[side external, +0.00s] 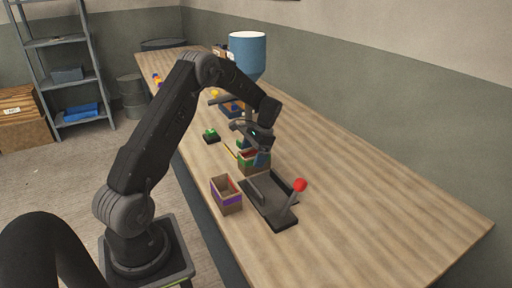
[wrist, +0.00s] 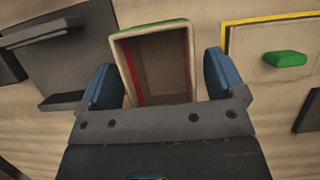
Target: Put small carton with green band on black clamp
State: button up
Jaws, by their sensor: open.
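The small carton with the green band (side external: 247,166) stands upright on the bench, just behind the clamp in the side view. In the wrist view the carton (wrist: 153,65) shows its open top, a green edge and a red strip inside. My gripper (side external: 253,152) is open above the carton, with blue fingers on either side of it; the wrist view shows gaps between the fingers (wrist: 160,78) and the carton walls. The black clamp (side external: 267,198) lies flat on the bench, its bed bare; it is partly seen in the wrist view (wrist: 85,62).
A red-knobbed lever (side external: 299,186) rises at the clamp's near right end. A carton with a purple band (side external: 227,198) stands left of the clamp. A black box with a green button (side external: 211,136) and a blue hopper (side external: 247,54) are farther back. The bench's right side is clear.

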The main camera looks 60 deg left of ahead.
jog(key=v, duration=1.2)
jog(key=s+d+r+t, duration=0.2)
jog(key=d+r, duration=0.6)
jog(key=s+d+r+t+y, duration=0.1)
jog(key=s+d+r+t, duration=0.1)
jog(key=s+d, duration=0.15)
jog(key=s+d+r+t, duration=0.1)
jog(key=s+d+r, duration=0.2)
jog(key=d, duration=0.2)
jog(key=s+d+f+t+h, duration=0.1)
jog(key=s+d+t, duration=0.4)
jog(key=s+d, duration=0.6)
jog(key=s+f, duration=0.1)
jog(key=s, duration=0.3)
jog(key=shift+f, duration=0.15)
jog(key=shift+o, duration=0.4)
jog(key=shift+s+d+f, duration=0.2)
jog(key=shift+s+f, duration=0.05)
